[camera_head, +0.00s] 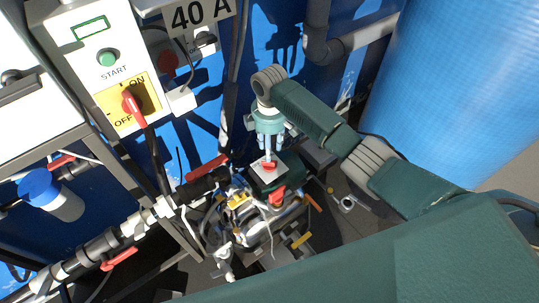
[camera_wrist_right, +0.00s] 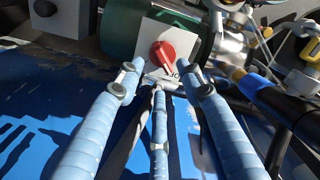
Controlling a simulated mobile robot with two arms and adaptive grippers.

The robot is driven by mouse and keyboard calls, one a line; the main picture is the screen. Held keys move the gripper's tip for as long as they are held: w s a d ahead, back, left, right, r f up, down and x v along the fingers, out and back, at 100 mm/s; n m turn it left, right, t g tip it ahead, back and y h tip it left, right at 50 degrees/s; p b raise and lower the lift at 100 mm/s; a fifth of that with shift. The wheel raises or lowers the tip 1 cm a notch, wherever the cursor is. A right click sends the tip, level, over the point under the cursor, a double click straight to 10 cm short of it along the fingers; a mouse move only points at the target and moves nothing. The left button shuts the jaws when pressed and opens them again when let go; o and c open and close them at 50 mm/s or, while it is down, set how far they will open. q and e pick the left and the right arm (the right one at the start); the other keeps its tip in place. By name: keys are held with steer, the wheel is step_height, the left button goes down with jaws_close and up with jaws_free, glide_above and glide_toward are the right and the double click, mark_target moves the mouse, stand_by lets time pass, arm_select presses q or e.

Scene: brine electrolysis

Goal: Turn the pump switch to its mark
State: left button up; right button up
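The pump switch (camera_head: 268,165) is a small red knob on a white plate on the dark green pump housing, low in the middle of the head view. In the right wrist view the red knob (camera_wrist_right: 162,54) points diagonally on its white plate, with small dark marks at its lower right. My right gripper (camera_head: 268,152) is directly above the switch, fingers pointing down at it. In the wrist view its three blue fingers (camera_wrist_right: 160,75) are spread and empty, with the knob just beyond and between the tips. I cannot tell whether they touch it. My left gripper is not in view.
A yellow ON/OFF panel with a red rotary handle (camera_head: 132,104) and a green START button (camera_head: 107,58) are at upper left. Pipes with red valve levers (camera_head: 119,258) run along the left. Another red knob (camera_head: 277,195) is close below the switch. A blue tank (camera_head: 455,90) fills the upper right.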

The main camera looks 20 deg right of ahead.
step_height(320, 180, up, 6)
steer(key=shift+f, duration=0.25)
stand_by(0.5)
